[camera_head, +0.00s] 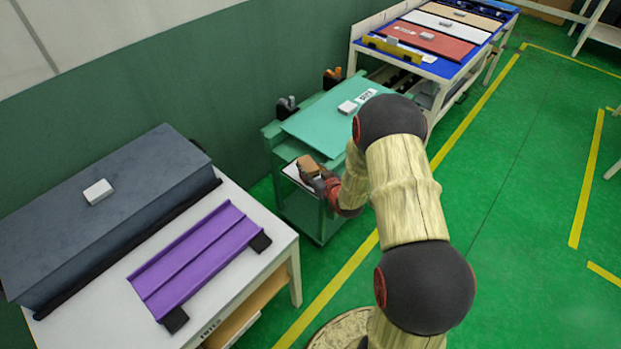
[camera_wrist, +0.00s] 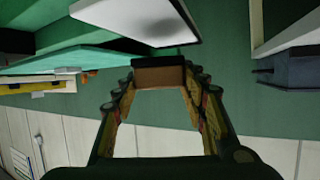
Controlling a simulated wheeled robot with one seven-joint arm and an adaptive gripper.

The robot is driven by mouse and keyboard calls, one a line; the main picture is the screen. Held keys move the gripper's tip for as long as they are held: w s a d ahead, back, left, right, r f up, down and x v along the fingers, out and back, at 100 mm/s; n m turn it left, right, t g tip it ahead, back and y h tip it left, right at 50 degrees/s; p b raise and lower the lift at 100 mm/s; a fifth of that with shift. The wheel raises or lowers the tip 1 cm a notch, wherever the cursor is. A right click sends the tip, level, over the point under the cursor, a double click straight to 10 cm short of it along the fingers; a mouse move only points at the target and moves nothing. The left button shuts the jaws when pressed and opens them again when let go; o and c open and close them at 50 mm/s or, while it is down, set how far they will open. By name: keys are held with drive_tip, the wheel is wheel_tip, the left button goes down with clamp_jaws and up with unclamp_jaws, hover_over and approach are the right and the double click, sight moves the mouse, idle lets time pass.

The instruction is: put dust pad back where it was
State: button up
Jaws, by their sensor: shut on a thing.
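The dust pad, as I take it, is a brown block with a dark face (camera_wrist: 158,77). It also shows in the head view (camera_head: 308,163), beside the front corner of the green cart (camera_head: 283,150). My gripper (camera_wrist: 157,88) is shut on it, with a finger on each side; in the head view my gripper (camera_head: 316,176) is partly hidden by my wrist. A white plate with a dark rim (camera_head: 291,171) is at the cart's near side, close to the pad. It shows in the wrist view (camera_wrist: 140,18). I cannot tell whether pad and plate touch.
A white table (camera_head: 90,318) at left bears a grey box (camera_head: 150,165) and a purple tray (camera_head: 195,255). Dark holders (camera_head: 287,106) stand along the cart's wall side. A blue-topped table (camera_head: 440,68) with coloured panels stands behind. Green floor lies clear at right.

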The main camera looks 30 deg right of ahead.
drive_tip(key=shift+w+f, duration=0.25)
drive_tip(key=shift+f, duration=0.1)
drive_tip(key=shift+w+f+b, duration=0.1)
drive_tip(key=shift+f+b, duration=0.8)
drive_tip(key=shift+f, duration=0.65)
drive_tip(key=shift+f, duration=0.1)
drive_tip(key=o, duration=1.3)
